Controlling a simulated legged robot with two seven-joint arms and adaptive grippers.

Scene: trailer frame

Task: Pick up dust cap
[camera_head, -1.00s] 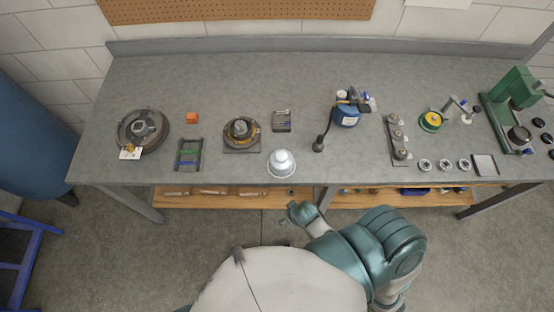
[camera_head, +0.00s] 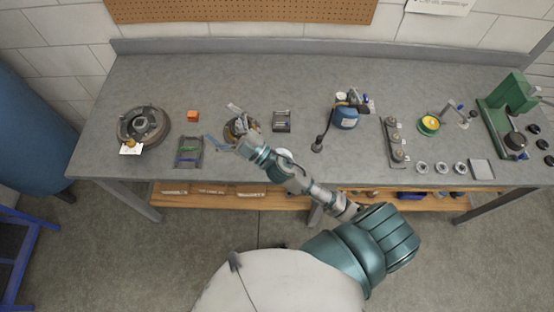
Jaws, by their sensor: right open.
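My right gripper (camera_head: 224,125) is open, its fingers spread over the hub on a square plate (camera_head: 236,132) at the middle left of the bench. The gripper and wrist cover much of the hub, so any cap on top of it is hard to make out. A pale silver dome (camera_head: 284,154) stands near the bench's front edge, mostly hidden behind my right forearm. I cannot tell for certain which part is the dust cap. No gap or contact between the fingers and the hub can be made out. My left gripper is not in view.
A small grey box (camera_head: 282,121) and a blue container (camera_head: 346,117) stand right of the gripper. A green press (camera_head: 513,95) stands far right. The back strip is clear.

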